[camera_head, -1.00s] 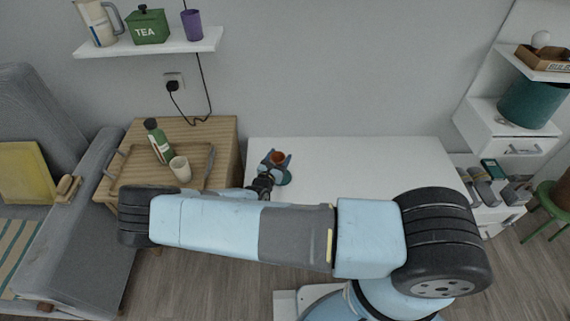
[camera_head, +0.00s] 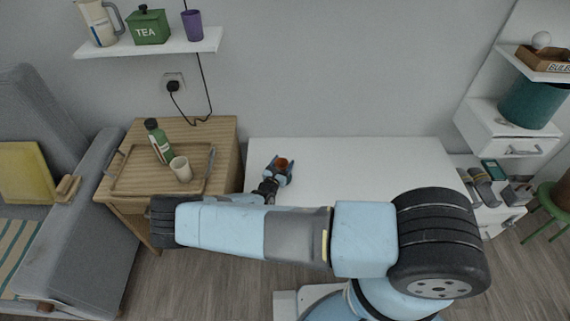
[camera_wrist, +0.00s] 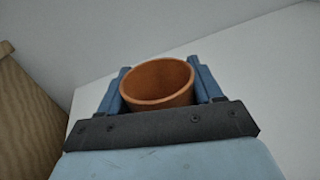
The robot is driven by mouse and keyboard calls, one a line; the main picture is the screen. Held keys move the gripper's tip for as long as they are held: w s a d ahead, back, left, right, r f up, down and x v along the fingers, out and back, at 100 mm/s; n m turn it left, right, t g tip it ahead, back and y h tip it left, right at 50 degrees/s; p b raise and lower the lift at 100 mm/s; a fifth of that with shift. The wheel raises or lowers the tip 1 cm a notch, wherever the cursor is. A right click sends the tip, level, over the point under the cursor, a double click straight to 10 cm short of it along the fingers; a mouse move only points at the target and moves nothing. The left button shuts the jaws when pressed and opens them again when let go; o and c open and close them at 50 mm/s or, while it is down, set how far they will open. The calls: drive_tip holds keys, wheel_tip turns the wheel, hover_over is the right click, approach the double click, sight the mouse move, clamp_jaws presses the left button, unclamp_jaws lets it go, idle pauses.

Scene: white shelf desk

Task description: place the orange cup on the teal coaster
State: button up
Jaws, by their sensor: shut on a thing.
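The orange cup (camera_head: 282,163) is upright between the fingers of my gripper (camera_head: 279,171), near the left end of the white desk. In the wrist view, the cup (camera_wrist: 158,84) shows its open, empty-looking mouth, with a blue finger of my gripper (camera_wrist: 160,90) on each side. The gripper is shut on the cup. The teal coaster is largely hidden by the gripper and cup in the head view, and I cannot make it out clearly. The wrist view does not show it. I cannot tell whether the cup touches it.
The white desk (camera_head: 370,170) is clear to the right of the cup. To its left is a wooden table (camera_head: 222,150) with a tray, a green bottle (camera_head: 159,140) and a beige cup (camera_head: 181,168). A wall shelf (camera_head: 150,46) hangs above. Shelves stand at the right.

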drive_tip(key=o, duration=1.2)
drive_tip(key=shift+f, duration=0.1)
drive_tip(key=shift+o, duration=0.2)
